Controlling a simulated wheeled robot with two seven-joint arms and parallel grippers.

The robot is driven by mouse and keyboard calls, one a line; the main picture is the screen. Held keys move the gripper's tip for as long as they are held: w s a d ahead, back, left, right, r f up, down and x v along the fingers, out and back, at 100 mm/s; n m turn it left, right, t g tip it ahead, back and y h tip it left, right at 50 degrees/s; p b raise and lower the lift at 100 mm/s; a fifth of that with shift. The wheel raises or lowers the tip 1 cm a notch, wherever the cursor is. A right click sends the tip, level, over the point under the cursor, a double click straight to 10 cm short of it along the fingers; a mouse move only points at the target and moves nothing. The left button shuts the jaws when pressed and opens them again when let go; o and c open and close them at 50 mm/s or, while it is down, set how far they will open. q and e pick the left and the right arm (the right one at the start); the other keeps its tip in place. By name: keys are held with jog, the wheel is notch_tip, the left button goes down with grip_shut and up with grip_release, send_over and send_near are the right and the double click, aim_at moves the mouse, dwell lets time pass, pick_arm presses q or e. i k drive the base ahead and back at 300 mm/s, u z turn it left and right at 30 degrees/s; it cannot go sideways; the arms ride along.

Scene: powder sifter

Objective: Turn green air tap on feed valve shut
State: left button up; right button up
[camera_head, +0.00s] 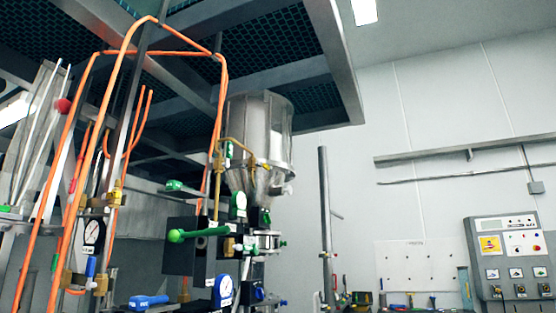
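The lever lies roughly level. I cannot tell for sure which green part is the air tap on the feed valve. Neither of my grippers is in view.
Orange hoses (60,175) loop down on the left. A grey post (326,220) stands right of the hopper, and a control panel (512,260) is at far right. A steel platform hangs overhead.

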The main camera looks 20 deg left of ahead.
aim_at(229, 145)
jog(key=u, duration=0.2)
jog(key=i, duration=0.8)
jog(key=u, duration=0.65)
